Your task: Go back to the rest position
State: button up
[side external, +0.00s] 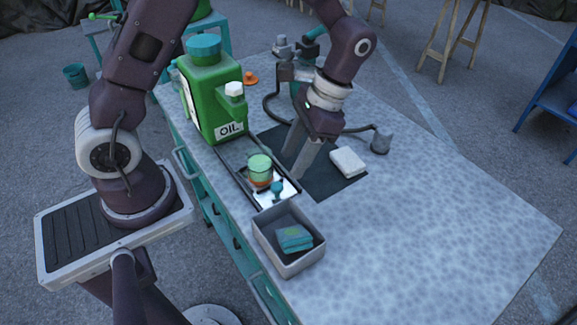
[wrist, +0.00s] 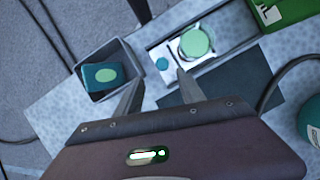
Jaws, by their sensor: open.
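My gripper (side external: 292,166) is open and points down over the dark mat (side external: 335,185), with nothing visible between its fingers. In the wrist view my gripper (wrist: 160,78) shows two spread fingers, seen between the grey box and the narrow tray. A round piece with a green top and orange band (side external: 260,170) stands in the narrow tray (side external: 232,150); its green top (wrist: 195,42) shows in the wrist view. A small teal knob (side external: 277,188) is beside it on a pale plate. A teal block with a green spot (side external: 294,238) lies in the grey box (side external: 318,252).
A green oil can (side external: 212,105) stands tall beside the tray. A white block (side external: 347,161) lies on the mat's right side. A dark cable (side external: 345,128) curves behind my gripper to a grey piece (side external: 380,143). The table's right part (side external: 450,220) is clear.

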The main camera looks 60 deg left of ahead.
jog(key=shift+r, duration=0.1)
jog(key=s+a+r+n+t, duration=0.1)
jog(key=s+r+t, duration=0.15)
jog(key=r, duration=0.35)
jog(key=s+r+n+t, duration=0.1)
jog(key=s+r+t, duration=0.15)
jog(key=r, duration=0.45)
jog(key=s+r+n+t+h, duration=0.1)
jog(key=s+r+t, duration=0.3)
jog(key=s, duration=0.5)
jog(key=shift+a+r+n+t, duration=0.2)
jog(key=shift+a+n+t, duration=0.1)
jog(key=shift+a+t, duration=0.1)
jog(key=shift+w, duration=0.1)
